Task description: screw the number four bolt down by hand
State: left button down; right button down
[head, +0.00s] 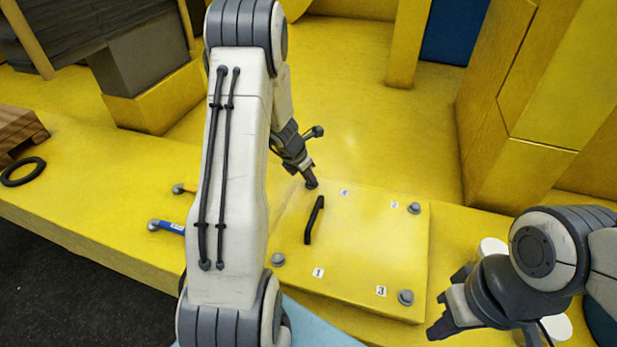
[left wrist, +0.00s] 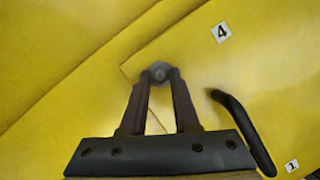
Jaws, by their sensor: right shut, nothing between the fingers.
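The yellow panel (head: 365,245) carries a grey bolt near each corner, beside number labels. The number four label (head: 344,192) is at its far left; it also shows in the left wrist view (left wrist: 221,32). The number four bolt (left wrist: 160,72) is at the panel's corner, between the fingertips of my left gripper (left wrist: 160,78). Both fingers appear to touch its head. In the head view my left gripper (head: 311,182) points down at that corner and mostly hides the bolt. My right gripper (head: 440,322) is shut and empty, off the panel's near right side.
A black bar handle (head: 314,220) rises from the panel close to my left gripper. Other bolts are number one (head: 278,260), two (head: 414,208) and three (head: 406,297). A blue-handled tool (head: 168,227) lies left of my left arm. A yellow wall (head: 530,110) stands at right.

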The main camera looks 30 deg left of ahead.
pick_arm(q)
jog(key=shift+a+m, duration=0.1)
jog(key=shift+m, duration=0.3)
jog(key=shift+m+g+h+p, duration=0.3)
jog(key=shift+m+h+p, duration=0.3)
jog(key=shift+m, duration=0.4)
jog(key=m, duration=0.1)
jog(key=m+p, duration=0.1)
jog(key=shift+w+a+m+g+h, duration=0.1)
jog(key=shift+a+m+g+h, duration=0.05)
jog(key=shift+m+g+h, duration=0.15)
jog(key=m, duration=0.2)
jog(key=shift+w+a+m+g+h, duration=0.1)
jog(key=shift+m+g+h, duration=0.2)
jog(key=shift+g, duration=0.1)
jog(key=shift+w+m+g+h, duration=0.1)
jog(key=shift+m+g+h, duration=0.3)
jog(key=shift+m, duration=1.2)
jog(key=c, duration=0.6)
grip_release()
jog(key=shift+c, duration=0.2)
